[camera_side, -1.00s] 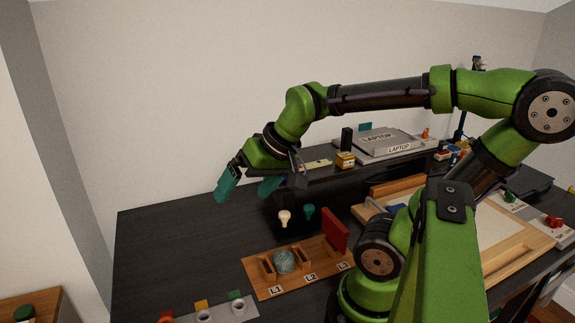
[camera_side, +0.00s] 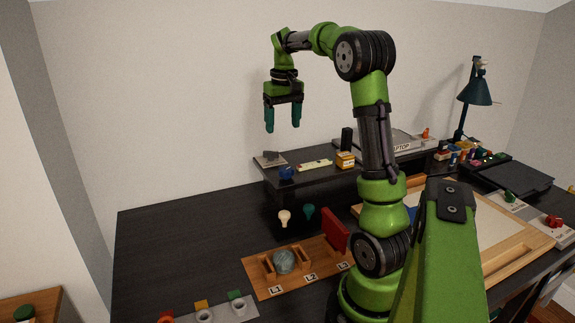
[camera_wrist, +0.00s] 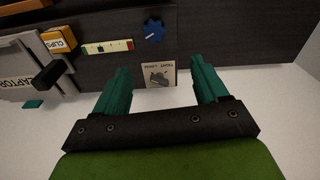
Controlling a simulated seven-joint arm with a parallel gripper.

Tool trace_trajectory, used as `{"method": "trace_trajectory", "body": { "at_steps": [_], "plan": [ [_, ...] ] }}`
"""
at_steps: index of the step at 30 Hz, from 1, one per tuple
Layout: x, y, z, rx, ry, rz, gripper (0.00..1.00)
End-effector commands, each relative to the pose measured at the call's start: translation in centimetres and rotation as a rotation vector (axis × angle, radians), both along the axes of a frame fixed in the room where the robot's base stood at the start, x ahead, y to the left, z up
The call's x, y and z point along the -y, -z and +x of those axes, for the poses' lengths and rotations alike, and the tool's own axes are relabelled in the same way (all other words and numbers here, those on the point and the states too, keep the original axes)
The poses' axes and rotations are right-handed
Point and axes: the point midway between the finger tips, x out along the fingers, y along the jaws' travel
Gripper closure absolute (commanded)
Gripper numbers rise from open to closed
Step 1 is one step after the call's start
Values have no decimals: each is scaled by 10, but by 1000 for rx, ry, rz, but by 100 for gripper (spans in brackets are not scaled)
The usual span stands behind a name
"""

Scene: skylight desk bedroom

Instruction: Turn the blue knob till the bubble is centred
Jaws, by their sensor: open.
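The blue knob (camera_side: 287,172) sits at the left front of the raised shelf on the desk. In the wrist view the blue knob (camera_wrist: 154,29) shows a pale pointer mark and lies beyond the fingertips. Beside it lies a pale level bar (camera_side: 315,165) with a green vial; in the wrist view the level bar (camera_wrist: 107,47) has a red end, and a dark spot shows left of its middle. I cannot tell the bubble's exact place. My gripper (camera_side: 283,127) is open, empty and pointing down, above the knob and apart from it. Its teal fingers also show in the wrist view (camera_wrist: 160,80).
A small printed card (camera_wrist: 158,75) lies behind the knob. A yellow clips box (camera_side: 345,160), a black block (camera_side: 347,138) and a laptop stand right of the level. A wooden rack (camera_side: 298,265) with L labels sits on the lower desk. The desk's left part (camera_side: 185,240) is clear.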

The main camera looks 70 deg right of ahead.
Motion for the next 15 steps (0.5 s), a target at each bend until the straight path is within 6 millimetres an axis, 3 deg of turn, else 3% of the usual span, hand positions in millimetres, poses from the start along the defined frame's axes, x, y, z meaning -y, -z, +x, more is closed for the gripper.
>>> {"method": "trace_trajectory", "body": {
  "at_steps": [2, 6, 11, 15],
  "plan": [
    [18, -7, -2, -33, -20, 9, 27],
    [16, -28, -3, -51, -95, 22, 27],
    [11, -19, -5, -61, -129, 44, 27],
    [11, 2, -5, -62, -128, 44, 27]
  ]
}}
